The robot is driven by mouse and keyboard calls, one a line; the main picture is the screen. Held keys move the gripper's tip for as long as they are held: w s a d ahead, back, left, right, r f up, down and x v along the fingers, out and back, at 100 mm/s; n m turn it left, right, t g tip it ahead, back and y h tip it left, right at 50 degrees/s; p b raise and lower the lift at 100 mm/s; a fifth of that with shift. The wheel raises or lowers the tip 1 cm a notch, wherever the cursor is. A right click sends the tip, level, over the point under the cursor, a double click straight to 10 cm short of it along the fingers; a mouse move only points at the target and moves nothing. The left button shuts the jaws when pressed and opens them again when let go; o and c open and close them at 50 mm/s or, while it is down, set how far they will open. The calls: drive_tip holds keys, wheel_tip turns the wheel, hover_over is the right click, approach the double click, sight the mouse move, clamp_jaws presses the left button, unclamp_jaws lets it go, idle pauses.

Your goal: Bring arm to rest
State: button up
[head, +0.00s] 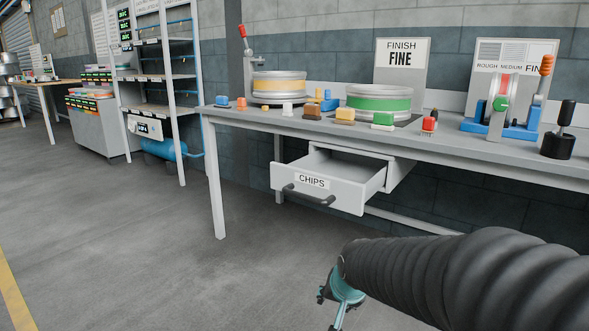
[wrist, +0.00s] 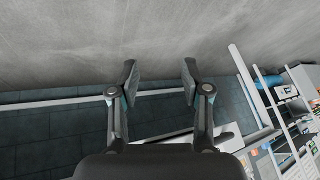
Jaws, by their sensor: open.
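My gripper shows in the wrist view (wrist: 160,72) with its two dark fingers spread apart and nothing between them. Bare grey floor lies beyond the fingertips. In the head view my arm, in a black ribbed sleeve, reaches in from the lower right. The teal part of my gripper (head: 340,292) shows at its end, low over the floor and in front of the workbench. The fingertips are hard to make out there.
The workbench (head: 460,150) runs along the wall, with a drawer marked CHIPS (head: 312,182) pulled open. A green-banded wheel (head: 378,103), a yellow-banded wheel (head: 278,87) and several small coloured blocks stand on top. A shelf rack (head: 165,77) stands left. Floor at left is clear.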

drive_tip(key=s+d+r+n+p, duration=0.1)
drive_tip(key=s+d+r+p, duration=0.2)
drive_tip(key=s+r, duration=0.4)
drive_tip(key=s+d+r+n+h+p, duration=0.1)
drive_tip(key=s+r, duration=0.5)
drive_tip(key=s, duration=0.8)
drive_tip(key=d+n+p, duration=0.1)
drive_tip(key=d+p, duration=0.1)
drive_tip(key=d, duration=0.1)
drive_tip(key=shift+r+g+p, duration=0.3)
drive_tip(key=shift+r+p, duration=0.05)
drive_tip(key=shift+p, duration=0.05)
drive_tip(key=shift+c, duration=0.5)
